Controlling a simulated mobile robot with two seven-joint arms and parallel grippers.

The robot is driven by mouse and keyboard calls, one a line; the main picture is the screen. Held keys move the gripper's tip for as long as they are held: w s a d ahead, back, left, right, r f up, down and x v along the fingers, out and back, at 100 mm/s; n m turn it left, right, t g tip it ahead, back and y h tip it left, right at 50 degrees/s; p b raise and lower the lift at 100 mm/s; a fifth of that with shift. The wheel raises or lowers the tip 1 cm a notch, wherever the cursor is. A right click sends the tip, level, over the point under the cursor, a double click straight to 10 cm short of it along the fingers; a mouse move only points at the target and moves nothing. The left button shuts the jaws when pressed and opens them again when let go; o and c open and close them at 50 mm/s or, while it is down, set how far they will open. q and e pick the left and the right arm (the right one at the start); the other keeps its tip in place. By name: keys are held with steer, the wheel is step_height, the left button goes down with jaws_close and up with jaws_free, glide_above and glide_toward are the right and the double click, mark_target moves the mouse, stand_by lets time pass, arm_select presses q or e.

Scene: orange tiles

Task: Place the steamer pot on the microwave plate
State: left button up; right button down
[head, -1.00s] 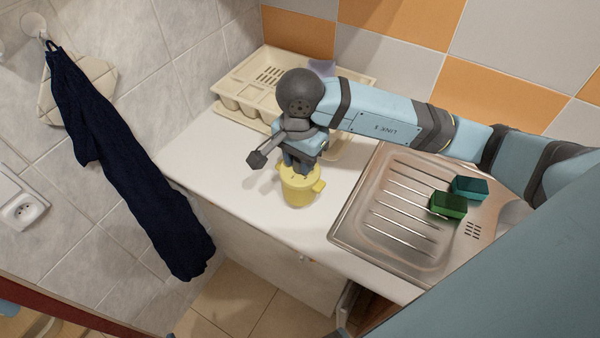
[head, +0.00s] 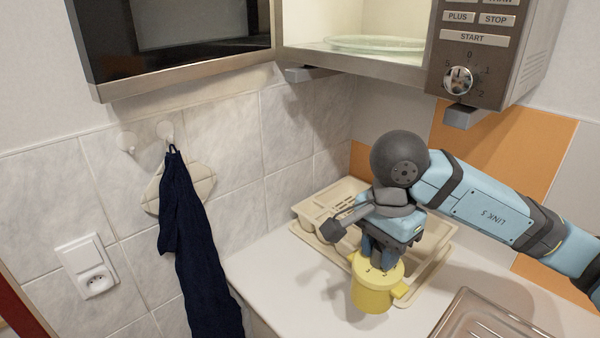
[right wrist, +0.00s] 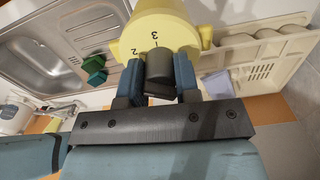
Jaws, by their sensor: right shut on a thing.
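The yellow steamer pot (head: 374,293) is in the lower middle of the head view, over the white counter. My right gripper (head: 380,264) is above it, shut on the top of the pot. In the right wrist view the pot (right wrist: 156,30) shows number marks, and the blue fingers of my right gripper (right wrist: 158,75) close on a dark part at its edge. The microwave (head: 350,58) is at the top with its door open to the left. The glass microwave plate (head: 375,43) lies inside and looks empty. My left gripper is not in view.
A cream dish rack (head: 322,208) stands behind the pot. The steel sink (head: 480,318) is at the lower right; green sponges (right wrist: 94,68) lie on it in the wrist view. The open microwave door (head: 180,40) juts out left. A dark towel (head: 190,245) hangs on the wall.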

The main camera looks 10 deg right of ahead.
steer(key=shift+w+f+n+p, duration=0.35)
steer(key=shift+f+n, duration=0.2)
steer(key=shift+n, duration=0.25)
steer(key=f+n+p, duration=0.1)
steer(key=f+n, duration=0.2)
steer(key=w+d+f+n+p, duration=0.1)
steer(key=f+n, duration=0.2)
steer(key=w+f+n+p, duration=0.1)
steer(key=f+n, duration=0.1)
steer(key=n, duration=0.1)
steer(key=shift+d+f+n, duration=0.35)
steer(key=shift+f+n, duration=0.05)
steer(key=shift+d+f+n+p, duration=0.2)
steer(key=shift+f+n+p, duration=0.2)
steer(key=shift+f+n, duration=0.35)
steer(key=shift+w, duration=0.2)
